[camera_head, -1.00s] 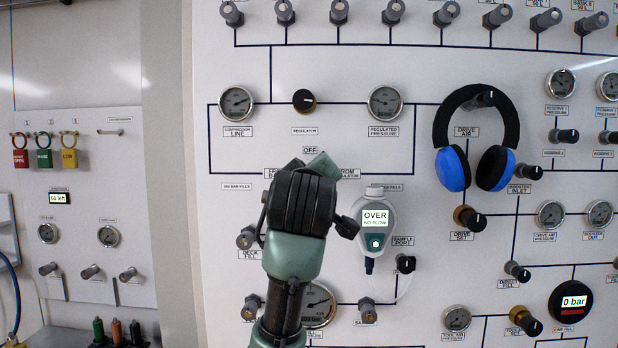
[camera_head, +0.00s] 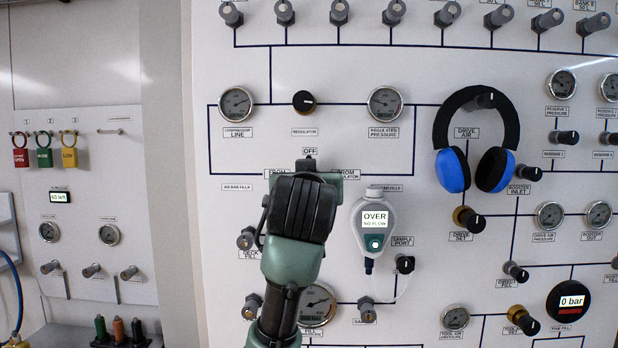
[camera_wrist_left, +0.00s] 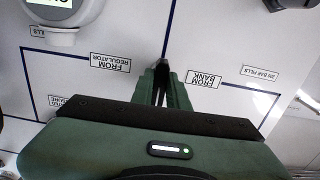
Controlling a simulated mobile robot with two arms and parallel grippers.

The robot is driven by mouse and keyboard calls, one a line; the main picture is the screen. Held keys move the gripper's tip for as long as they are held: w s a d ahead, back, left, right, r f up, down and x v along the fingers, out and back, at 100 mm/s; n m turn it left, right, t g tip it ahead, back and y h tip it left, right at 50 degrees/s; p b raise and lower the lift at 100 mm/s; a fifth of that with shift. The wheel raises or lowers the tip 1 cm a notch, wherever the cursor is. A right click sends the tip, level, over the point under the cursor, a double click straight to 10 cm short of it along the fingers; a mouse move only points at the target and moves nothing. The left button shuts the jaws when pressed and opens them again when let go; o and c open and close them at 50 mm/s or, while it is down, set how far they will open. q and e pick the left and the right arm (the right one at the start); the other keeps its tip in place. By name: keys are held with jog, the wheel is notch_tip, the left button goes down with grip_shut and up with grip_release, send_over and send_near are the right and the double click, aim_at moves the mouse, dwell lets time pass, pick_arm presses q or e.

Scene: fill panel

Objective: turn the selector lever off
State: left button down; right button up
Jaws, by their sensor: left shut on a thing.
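My left gripper (camera_head: 312,174) is at the selector on the panel, shut on the selector lever. A dark tip of the lever (camera_head: 308,163) shows just above the gripper and points up at the OFF label (camera_head: 309,151). The FROM REGULATOR label is partly covered by the gripper in the head view. In the left wrist view the green fingers (camera_wrist_left: 161,88) are close together between the FROM REGULATOR label (camera_wrist_left: 110,63) and the FROM BANK label (camera_wrist_left: 204,79). Most of the lever is hidden by the gripper. My right gripper is not in view.
A grey-white analyser (camera_head: 375,225) reading OVER, NO FLOW hangs just right of my left gripper. Blue and black headphones (camera_head: 455,168) hang farther right. Gauges and knobs surround the selector, including the regulator knob (camera_head: 304,101) above.

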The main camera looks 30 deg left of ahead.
pick_arm(q)
jog(key=shift+f, duration=0.2)
dwell(0.3)
jog(key=c, duration=1.6)
grip_release()
jog(key=shift+o, duration=1.1)
jog(key=shift+r, duration=0.15)
jog(key=b+v, duration=0.2)
jog(key=v, duration=0.6)
jog(key=shift+b, duration=0.4)
jog(key=shift+w, duration=0.1)
